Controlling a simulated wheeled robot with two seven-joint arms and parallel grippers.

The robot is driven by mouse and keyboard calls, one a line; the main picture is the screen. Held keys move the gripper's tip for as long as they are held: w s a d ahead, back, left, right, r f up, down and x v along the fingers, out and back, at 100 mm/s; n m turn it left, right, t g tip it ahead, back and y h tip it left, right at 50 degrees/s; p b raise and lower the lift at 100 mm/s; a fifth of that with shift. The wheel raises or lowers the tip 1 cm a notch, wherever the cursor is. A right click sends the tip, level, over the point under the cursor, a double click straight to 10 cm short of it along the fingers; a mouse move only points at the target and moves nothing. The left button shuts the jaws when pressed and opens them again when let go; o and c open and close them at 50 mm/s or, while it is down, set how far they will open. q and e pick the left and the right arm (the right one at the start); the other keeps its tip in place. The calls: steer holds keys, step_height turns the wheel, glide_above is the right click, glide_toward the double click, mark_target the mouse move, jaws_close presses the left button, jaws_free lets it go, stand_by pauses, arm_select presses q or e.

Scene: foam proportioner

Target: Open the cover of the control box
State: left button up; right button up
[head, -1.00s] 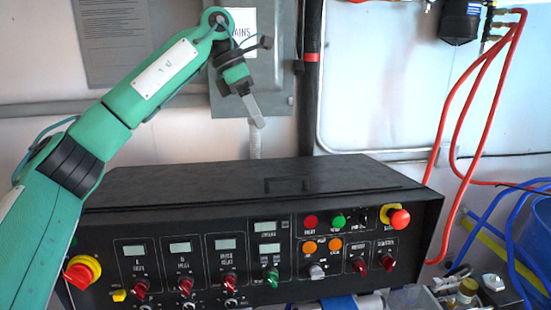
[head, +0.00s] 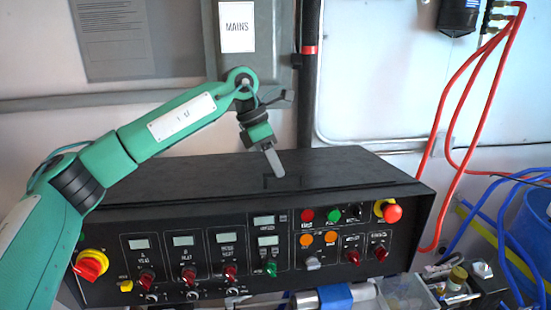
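The control box (head: 150,190) is a long black case with a sloped front panel of knobs, displays and buttons. Its black cover (head: 330,160) lies flat and closed on top, with a rectangular recess (head: 290,182) near its front middle. My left gripper (head: 275,168) points down just above this recess. Its fingers show edge-on as one grey piece, so I cannot tell whether they are open or shut, or whether they touch the cover. My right gripper is not in view.
A grey box labelled MAINS (head: 237,55) and a black vertical pipe (head: 308,90) are on the wall behind. Red hoses (head: 462,110) hang at the right, with blue hoses (head: 510,235) below. Small items (head: 455,280) stand at the lower right.

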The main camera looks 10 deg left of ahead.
arm_select(q)
steer(key=shift+f, duration=0.2)
steer(key=shift+d, duration=0.1)
jaws_close()
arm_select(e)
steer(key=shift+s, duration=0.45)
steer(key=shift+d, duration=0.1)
